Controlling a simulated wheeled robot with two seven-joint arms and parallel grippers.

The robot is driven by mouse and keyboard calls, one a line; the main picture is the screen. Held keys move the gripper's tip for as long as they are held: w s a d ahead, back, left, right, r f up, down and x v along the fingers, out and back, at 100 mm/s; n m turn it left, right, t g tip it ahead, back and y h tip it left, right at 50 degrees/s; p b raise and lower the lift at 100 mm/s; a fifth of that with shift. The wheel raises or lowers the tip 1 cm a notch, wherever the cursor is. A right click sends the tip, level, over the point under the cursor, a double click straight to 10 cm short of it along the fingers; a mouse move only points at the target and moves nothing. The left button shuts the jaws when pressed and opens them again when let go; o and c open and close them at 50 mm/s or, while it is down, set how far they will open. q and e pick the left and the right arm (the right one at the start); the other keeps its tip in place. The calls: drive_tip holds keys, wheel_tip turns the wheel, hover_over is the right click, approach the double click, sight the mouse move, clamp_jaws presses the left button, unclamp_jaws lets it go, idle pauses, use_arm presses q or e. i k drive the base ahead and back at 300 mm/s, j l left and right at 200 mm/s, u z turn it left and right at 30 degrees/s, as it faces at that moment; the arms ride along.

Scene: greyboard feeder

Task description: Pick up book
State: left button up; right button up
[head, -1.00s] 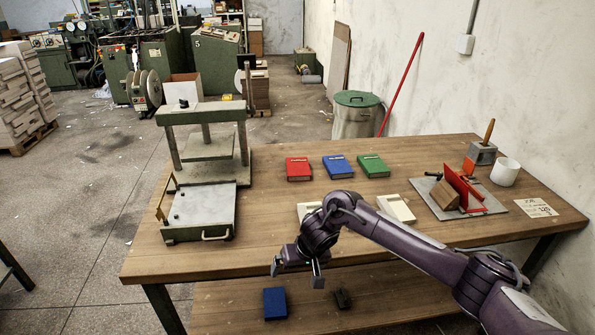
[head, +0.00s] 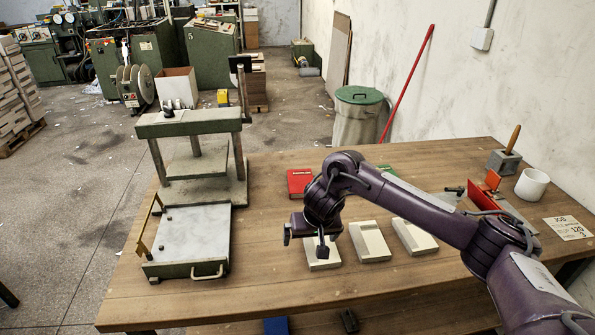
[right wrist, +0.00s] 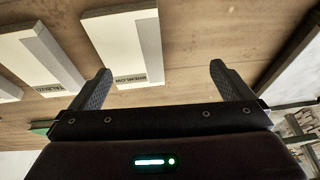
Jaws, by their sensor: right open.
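Three white books lie in a row near the table's front: the left one (head: 323,262), the middle one (head: 369,242) and the right one (head: 413,236). A red book (head: 299,182) lies farther back; my arm hides the blue one and most of the green book (head: 387,168). My right gripper (head: 305,245) is open and empty by the left white book, partly covering it. In the right wrist view, the fingers (right wrist: 160,82) are spread, with a white book (right wrist: 127,48) beyond and left of the gap. My left gripper is out of view.
A green-framed press (head: 190,225) stands at the table's left. A blue book (head: 276,326) shows on the lower shelf.

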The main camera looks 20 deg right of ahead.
sight(296, 178)
drive_tip(key=i+l, duration=0.2)
drive_tip(key=i, duration=0.25)
drive_tip(key=i+l, duration=0.15)
drive_tip(key=i, duration=0.3)
